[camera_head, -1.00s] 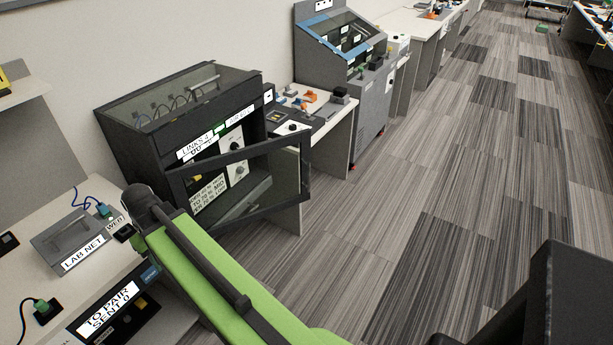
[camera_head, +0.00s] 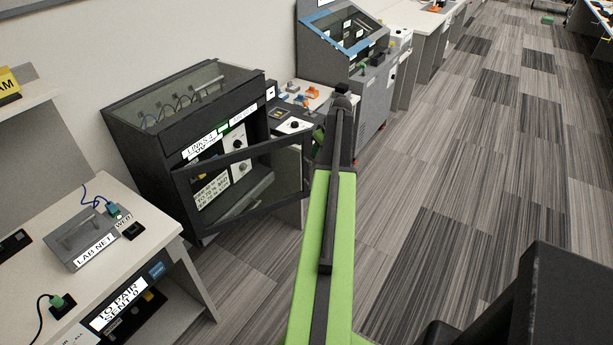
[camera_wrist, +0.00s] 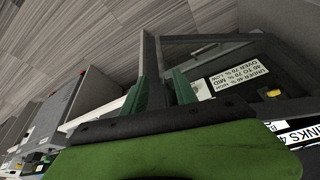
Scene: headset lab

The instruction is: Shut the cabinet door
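The cabinet (camera_head: 150,140) is a dark box with a glass top, left of centre in the head view. Its dark-framed glass door (camera_head: 240,155) stands open, with its free edge (camera_head: 307,165) out to the right. My gripper (camera_head: 319,138) is at that free edge, mostly hidden behind my arm in the head view. In the wrist view, my gripper (camera_wrist: 160,92) has its green fingers apart, with the door's upright edge bar (camera_wrist: 149,60) between them. I cannot tell whether either finger touches the bar.
A table with small parts (camera_head: 318,95) and a grey console (camera_head: 372,95) stand beyond the cabinet. A white desk (camera_head: 150,215) with a LAB NET box (camera_head: 80,238) is at the near left. The carpeted floor (camera_head: 450,190) on the right is clear.

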